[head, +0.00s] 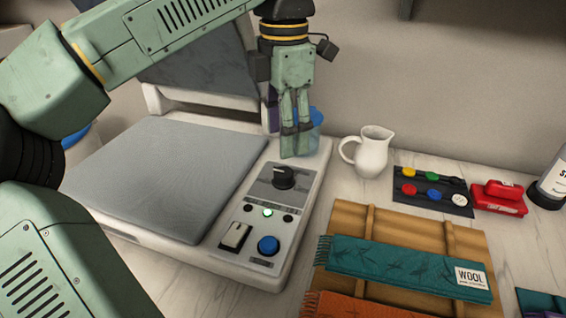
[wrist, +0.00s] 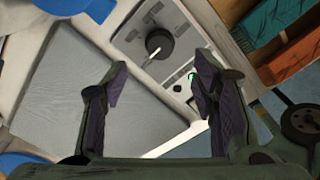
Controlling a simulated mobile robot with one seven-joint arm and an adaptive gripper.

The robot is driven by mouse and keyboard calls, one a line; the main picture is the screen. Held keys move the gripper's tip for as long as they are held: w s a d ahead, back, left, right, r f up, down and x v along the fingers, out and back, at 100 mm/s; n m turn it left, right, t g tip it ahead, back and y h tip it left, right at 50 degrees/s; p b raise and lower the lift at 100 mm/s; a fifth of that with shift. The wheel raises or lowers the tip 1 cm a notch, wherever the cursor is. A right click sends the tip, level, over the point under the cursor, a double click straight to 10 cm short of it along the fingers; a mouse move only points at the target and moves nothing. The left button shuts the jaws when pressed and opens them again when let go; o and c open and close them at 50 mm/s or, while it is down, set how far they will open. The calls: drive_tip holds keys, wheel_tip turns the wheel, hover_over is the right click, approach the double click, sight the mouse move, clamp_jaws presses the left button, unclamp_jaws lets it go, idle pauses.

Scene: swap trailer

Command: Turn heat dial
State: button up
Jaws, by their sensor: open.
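The heat dial (head: 284,177) is a round black knob on the control panel at the right side of a white heat press (head: 311,205). In the wrist view the dial (wrist: 158,45) shows a pale pointer mark and lies beyond my fingertips, slightly left of the gap's middle. My gripper (head: 298,152) points down above and behind the dial in the head view, apart from it. In the wrist view my gripper (wrist: 160,75) is open, with nothing between its dark fingers.
A lit green light (head: 267,212), a rocker switch (head: 235,236) and a blue button (head: 268,246) sit below the dial. A grey pad (head: 160,175) lies left.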

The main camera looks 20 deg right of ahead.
sight(283, 172)
wheel_tip(283, 172, down, 8)
drive_tip(key=shift+r, duration=0.2)
drive_tip(key=shift+c, duration=0.3)
drive_tip(key=c, duration=1.1)
drive_tip(key=shift+m+p, duration=0.3)
drive_tip(key=shift+m, duration=0.1)
drive_tip(key=m, duration=0.5)
drive_tip(key=shift+m, duration=0.3)
drive_tip(key=m, duration=0.5)
drive_tip(key=shift+m, duration=0.3)
